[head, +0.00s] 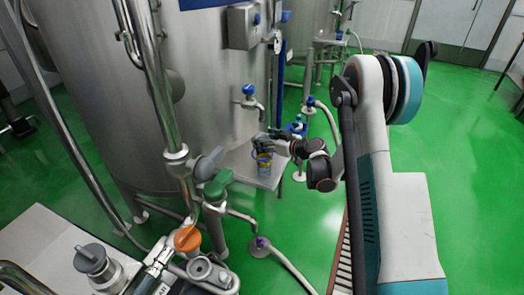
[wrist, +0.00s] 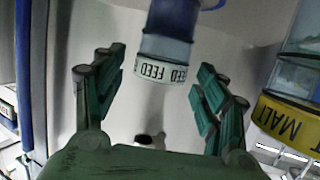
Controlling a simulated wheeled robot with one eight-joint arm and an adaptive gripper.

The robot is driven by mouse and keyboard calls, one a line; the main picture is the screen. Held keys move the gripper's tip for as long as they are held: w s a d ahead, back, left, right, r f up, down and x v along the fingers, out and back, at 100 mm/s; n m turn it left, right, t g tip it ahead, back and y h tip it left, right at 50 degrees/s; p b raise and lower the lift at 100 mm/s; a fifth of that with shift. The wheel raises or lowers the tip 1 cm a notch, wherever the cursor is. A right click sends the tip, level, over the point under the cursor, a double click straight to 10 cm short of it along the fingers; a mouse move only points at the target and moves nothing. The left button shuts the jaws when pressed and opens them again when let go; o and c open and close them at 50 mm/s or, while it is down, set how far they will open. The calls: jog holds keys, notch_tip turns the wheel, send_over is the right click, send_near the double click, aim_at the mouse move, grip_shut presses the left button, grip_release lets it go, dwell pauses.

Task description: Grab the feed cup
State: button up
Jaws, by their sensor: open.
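The feed cup (wrist: 168,45) is blue with a white band reading FEED, inverted in the wrist view. It is at the top middle, between and beyond the fingertips. My gripper (wrist: 160,72) is open, with a green finger on each side and a visible gap between each finger and the cup. Its palm fills the bottom of the wrist view. In the head view my gripper (head: 263,143) is over a small white stand (head: 240,168) beside the steel tank. I cannot clearly pick out the feed cup there.
A clear jar with a yellow MALT band (wrist: 290,122) stands close to the right finger in the wrist view. The steel tank (head: 175,110) with its tap (head: 249,92) rises behind the stand. Pipes and valves (head: 187,238) fill the lower left.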

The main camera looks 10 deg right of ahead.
jog(key=shift+x, duration=1.1)
jog(key=c, duration=1.4)
jog(key=shift+d, duration=0.1)
